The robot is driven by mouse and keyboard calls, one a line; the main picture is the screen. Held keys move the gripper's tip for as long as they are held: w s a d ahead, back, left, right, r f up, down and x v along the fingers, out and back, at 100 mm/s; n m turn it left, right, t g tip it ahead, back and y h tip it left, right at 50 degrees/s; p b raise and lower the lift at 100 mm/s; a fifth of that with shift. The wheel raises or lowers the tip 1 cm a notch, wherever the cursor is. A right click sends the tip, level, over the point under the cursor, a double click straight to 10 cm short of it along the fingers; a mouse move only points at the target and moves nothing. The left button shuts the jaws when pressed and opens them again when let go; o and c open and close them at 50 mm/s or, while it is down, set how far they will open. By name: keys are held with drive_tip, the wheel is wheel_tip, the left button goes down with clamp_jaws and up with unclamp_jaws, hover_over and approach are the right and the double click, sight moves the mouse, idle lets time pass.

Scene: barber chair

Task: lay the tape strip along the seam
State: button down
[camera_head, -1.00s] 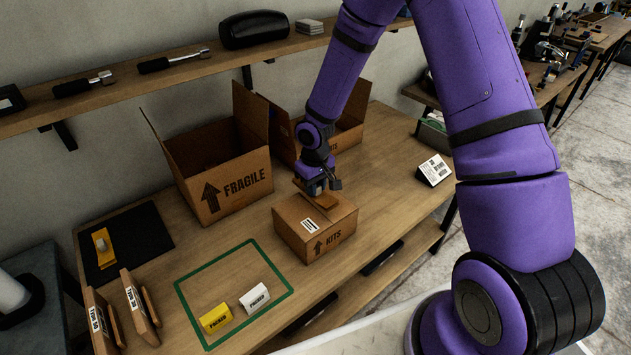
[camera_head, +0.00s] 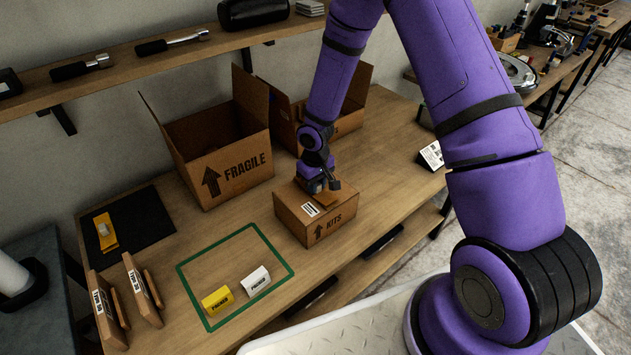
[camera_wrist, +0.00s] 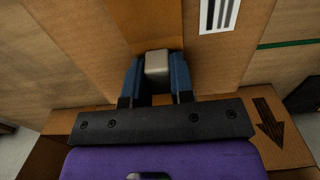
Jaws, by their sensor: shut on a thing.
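The closed cardboard box marked KITS (camera_head: 318,225) stands on the bench. My gripper (camera_head: 320,187) is at its top, pointing down. In the wrist view, my gripper (camera_wrist: 157,75) has its two blue fingers shut on a pale block (camera_wrist: 157,64) at the near end of the brown tape strip (camera_wrist: 155,25). The strip runs away from the fingers over the box top. It also shows beside the gripper in the head view (camera_head: 327,199). The seam is not clearly visible, and I cannot tell whether the strip touches the box all along.
An open box marked FRAGILE (camera_head: 232,172) stands behind to the left, with another open box (camera_head: 348,124) behind.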

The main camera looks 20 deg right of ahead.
drive_tip(key=c, duration=0.9)
unclamp_jaws()
wheel_tip(320, 180, up, 11)
drive_tip(key=shift+f, duration=0.1)
